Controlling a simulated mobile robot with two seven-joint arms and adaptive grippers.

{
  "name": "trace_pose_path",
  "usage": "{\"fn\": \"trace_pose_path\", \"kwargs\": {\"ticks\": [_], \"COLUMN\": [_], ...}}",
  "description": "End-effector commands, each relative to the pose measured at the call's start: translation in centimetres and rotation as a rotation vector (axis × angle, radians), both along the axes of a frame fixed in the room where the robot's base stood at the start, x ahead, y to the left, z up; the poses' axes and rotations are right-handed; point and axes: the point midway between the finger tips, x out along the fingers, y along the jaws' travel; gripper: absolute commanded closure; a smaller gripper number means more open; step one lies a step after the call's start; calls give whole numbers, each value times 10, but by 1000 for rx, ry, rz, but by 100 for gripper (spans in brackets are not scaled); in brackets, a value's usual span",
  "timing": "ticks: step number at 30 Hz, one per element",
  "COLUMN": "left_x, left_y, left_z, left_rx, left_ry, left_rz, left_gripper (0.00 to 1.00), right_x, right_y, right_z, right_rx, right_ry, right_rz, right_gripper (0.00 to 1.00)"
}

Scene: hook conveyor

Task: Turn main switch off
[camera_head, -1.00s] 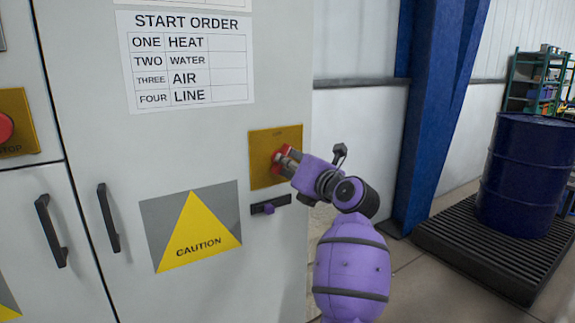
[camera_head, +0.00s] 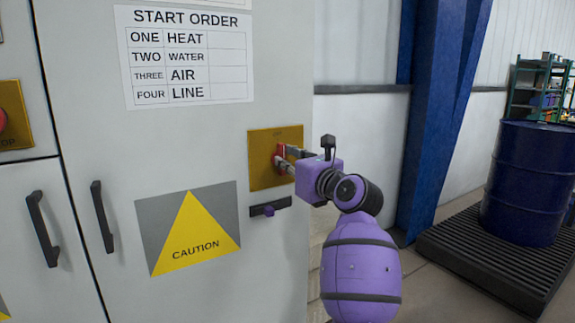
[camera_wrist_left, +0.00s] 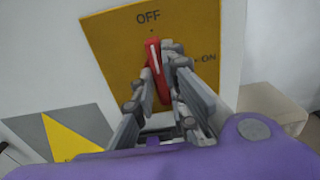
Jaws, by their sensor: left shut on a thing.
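The main switch is a red handle (camera_head: 279,155) on a yellow plate (camera_head: 262,172) on the grey cabinet door. In the left wrist view the red handle (camera_wrist_left: 157,68) stands nearly upright. Its white line points up toward the OFF mark (camera_wrist_left: 148,17), and the ON mark (camera_wrist_left: 208,58) is to the right. My left gripper (camera_head: 285,161) is shut on the handle, with one finger on each side, as the left wrist view also shows (camera_wrist_left: 160,82). The fingers hide part of the handle's lower end. My right gripper is not in view.
A caution sign (camera_head: 225,205) and black door handles (camera_head: 102,217) are on the cabinet to the left. A blue column (camera_head: 428,110) and blue drum (camera_head: 525,185) stand to the right.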

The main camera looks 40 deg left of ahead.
Motion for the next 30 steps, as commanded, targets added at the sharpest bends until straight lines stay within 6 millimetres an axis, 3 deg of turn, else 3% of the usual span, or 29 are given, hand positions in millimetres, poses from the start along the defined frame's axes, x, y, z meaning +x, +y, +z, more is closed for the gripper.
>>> {"fn": "trace_pose_path", "kwargs": {"ticks": [11, 12, 16, 25, 30], "left_x": [0, 0, 0, 0, -6], "left_y": [0, 0, 0, -1, -17], "left_z": [0, 0, 0, 0, -1], "left_rx": [-5, -5, -5, -3, -3], "left_ry": [-8, -8, -7, -5, -5], "left_rz": [0, 0, 0, -1, -2], "left_gripper": [100, 84, 69, 69, 69], "right_x": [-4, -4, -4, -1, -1], "right_y": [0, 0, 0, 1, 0], "right_z": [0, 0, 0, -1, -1], "right_rx": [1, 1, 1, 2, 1], "right_ry": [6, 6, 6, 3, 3], "right_rz": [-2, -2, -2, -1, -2], "right_gripper": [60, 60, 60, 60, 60]}}
